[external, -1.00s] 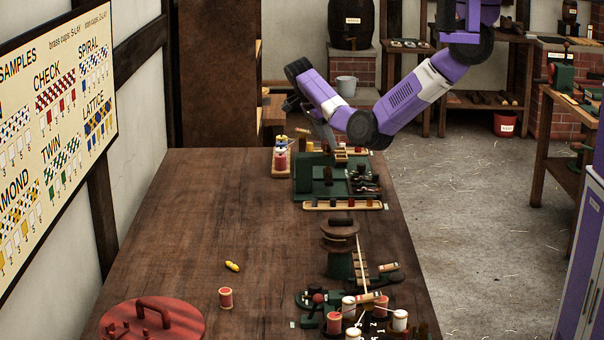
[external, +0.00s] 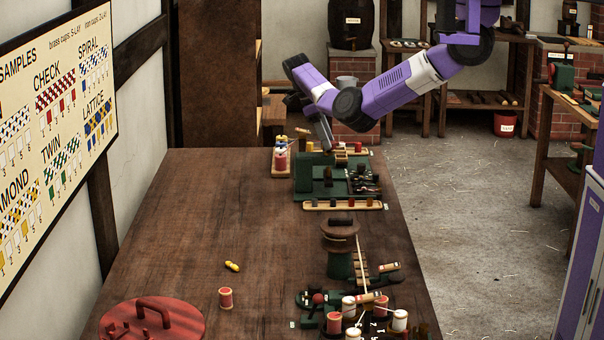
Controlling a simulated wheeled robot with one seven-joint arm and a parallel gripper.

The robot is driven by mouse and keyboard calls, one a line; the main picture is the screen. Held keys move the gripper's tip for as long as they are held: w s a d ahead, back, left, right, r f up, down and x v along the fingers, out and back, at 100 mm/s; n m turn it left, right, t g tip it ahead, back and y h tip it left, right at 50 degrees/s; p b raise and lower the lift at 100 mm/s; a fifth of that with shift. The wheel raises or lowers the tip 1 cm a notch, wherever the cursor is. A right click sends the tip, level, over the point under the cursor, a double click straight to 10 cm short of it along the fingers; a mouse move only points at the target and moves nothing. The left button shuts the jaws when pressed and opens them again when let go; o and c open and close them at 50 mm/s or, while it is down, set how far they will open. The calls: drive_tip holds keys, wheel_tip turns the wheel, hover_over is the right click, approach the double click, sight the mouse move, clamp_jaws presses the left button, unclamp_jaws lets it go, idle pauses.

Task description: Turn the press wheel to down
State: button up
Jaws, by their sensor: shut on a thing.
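A green press (external: 304,176) stands at the far end of the brown workbench (external: 215,215). My gripper (external: 325,146) points down at the top of the press. It is shut on a part there that seems to be the press wheel. The wheel's rim is too small and too covered by my gripper to make out, so its setting cannot be told. A thin wooden piece sticks out just left of my fingers.
Thread spools (external: 281,161) stand left of the press, and a peg rack (external: 343,205) lies in front. A dark green bobbin stand (external: 340,250), more spools (external: 400,320) and a red lid (external: 150,322) are nearer.

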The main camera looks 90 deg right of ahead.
idle(0.4)
drive_tip(key=o, duration=1.4)
drive_tip(key=shift+v, duration=3.85)
